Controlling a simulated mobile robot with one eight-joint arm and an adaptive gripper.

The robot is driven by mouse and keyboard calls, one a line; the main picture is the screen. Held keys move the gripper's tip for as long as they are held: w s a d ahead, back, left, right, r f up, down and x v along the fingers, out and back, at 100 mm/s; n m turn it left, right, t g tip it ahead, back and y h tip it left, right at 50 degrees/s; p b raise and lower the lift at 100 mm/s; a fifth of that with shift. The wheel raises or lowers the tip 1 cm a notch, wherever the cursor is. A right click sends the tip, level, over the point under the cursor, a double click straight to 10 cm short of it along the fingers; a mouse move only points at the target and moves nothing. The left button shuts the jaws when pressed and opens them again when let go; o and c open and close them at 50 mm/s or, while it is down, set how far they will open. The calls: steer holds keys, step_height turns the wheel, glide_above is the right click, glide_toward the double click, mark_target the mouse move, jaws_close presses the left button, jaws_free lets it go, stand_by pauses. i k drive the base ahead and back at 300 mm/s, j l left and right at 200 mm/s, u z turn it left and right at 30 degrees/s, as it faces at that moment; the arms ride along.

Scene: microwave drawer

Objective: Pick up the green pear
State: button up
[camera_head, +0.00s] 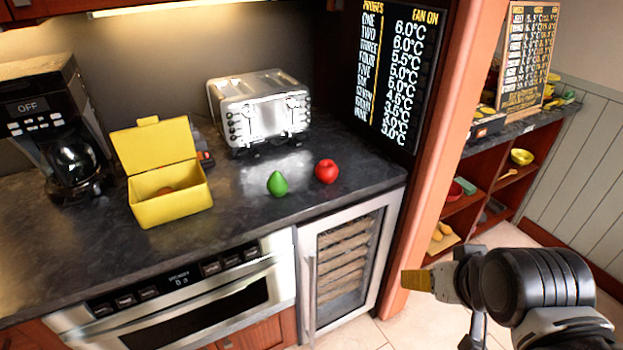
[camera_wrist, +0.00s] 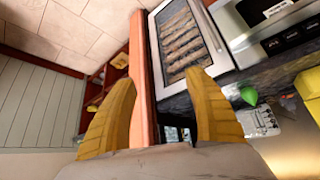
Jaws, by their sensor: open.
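The green pear (camera_head: 277,184) stands on the dark countertop (camera_head: 330,222) near its front edge, just left of a red apple (camera_head: 327,171). In the wrist view the pear (camera_wrist: 249,96) shows at the right, outside the fingers. My gripper (camera_head: 418,280) is at the lower right of the head view, out past the counter's right end and well apart from the pear. In the wrist view its two yellow fingers (camera_wrist: 160,112) are spread with nothing between them.
An open yellow box (camera_head: 172,209) with something reddish inside stands left of the pear. A silver toaster (camera_head: 260,110) stands behind it and a coffee maker (camera_head: 65,130) at the far left. An orange-brown post (camera_head: 440,150) rises between the counter and my gripper. A microwave drawer (camera_head: 190,305) is below.

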mark_target(278, 186)
steer(key=i+j, duration=0.15)
steer(key=i, duration=0.3)
steer(key=i+j, duration=0.2)
steer(key=i, duration=0.3)
